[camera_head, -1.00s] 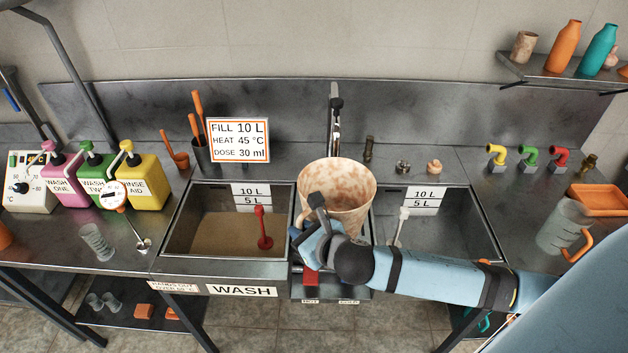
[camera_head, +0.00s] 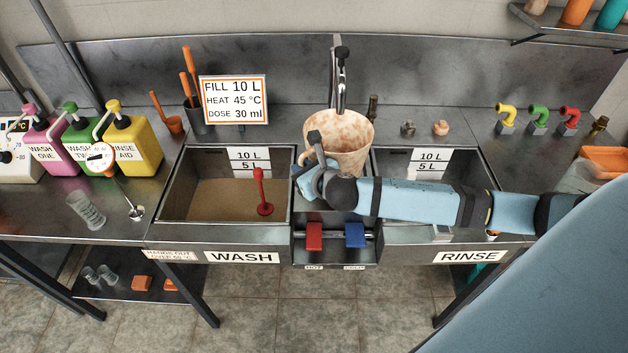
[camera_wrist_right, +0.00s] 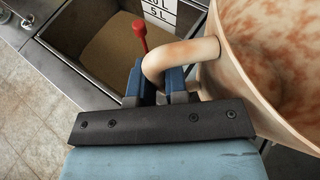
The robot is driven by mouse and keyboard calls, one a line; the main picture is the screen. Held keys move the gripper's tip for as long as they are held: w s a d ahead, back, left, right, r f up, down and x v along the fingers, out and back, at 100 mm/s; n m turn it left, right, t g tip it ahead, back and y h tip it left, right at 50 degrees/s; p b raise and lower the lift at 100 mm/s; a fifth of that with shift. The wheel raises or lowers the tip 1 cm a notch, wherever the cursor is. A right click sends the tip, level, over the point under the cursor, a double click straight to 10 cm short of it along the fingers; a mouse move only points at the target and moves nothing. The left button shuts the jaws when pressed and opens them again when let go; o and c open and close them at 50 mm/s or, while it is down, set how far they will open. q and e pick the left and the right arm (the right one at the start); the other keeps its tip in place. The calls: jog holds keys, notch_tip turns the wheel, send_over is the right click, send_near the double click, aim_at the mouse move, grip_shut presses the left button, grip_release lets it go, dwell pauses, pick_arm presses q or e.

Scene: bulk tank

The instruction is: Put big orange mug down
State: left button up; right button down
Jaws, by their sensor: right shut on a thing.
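The big mug (camera_head: 350,157) is pale orange-cream with rusty brown stains inside and out. It is roughly upright between the wash and rinse basins, below the tap (camera_head: 341,75). My right gripper (camera_head: 312,178) is shut on its handle, at the mug's lower left. In the right wrist view, the blue fingers (camera_wrist_right: 163,88) close around the pale handle (camera_wrist_right: 178,58), and the mug's stained interior (camera_wrist_right: 270,40) fills the right side. The mug's base is hidden by my arm and gripper, so I cannot tell whether it touches anything. My left gripper is not in view.
The wash basin (camera_head: 169,205) holds brownish liquid and a red plunger-like tool (camera_head: 263,195). The rinse basin (camera_head: 470,165) is partly behind my right arm. Red (camera_head: 314,237) and blue (camera_head: 355,236) levers sit between them. A sign (camera_head: 234,101) stands behind the wash basin.

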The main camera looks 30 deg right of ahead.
notch_tip(320, 180, down, 2)
jog(key=shift+f, duration=2.3)
jog(key=c, duration=1.1)
grip_release()
jog(key=shift+f, duration=0.15)
